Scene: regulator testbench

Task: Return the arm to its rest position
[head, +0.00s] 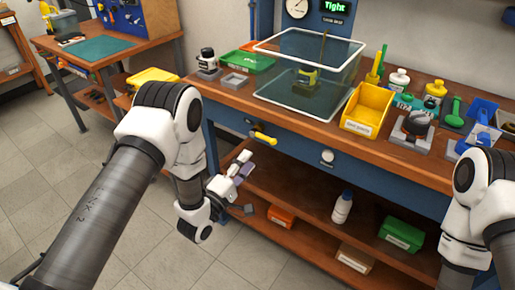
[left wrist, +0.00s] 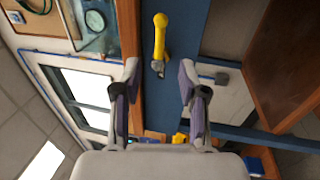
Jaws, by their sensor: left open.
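My left arm comes in from the left in the head view and reaches down in front of the workbench. My left gripper (head: 243,170) is open and empty, in front of the bench's lower shelf. In the left wrist view its two fingers (left wrist: 159,72) stand apart with nothing between them. A yellow lever handle (head: 264,138) on the blue bench front is apart from the gripper. It also shows in the left wrist view (left wrist: 160,36), beyond the fingertips. My right arm shows at the right edge; its gripper is out of view.
On the bench stand a clear tank (head: 310,75), a yellow bin (head: 366,112), a green tray (head: 246,62) and bottles. The lower shelf holds an orange box (head: 282,216), a white bottle (head: 342,208) and a green box (head: 401,235). The tiled floor at left is clear.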

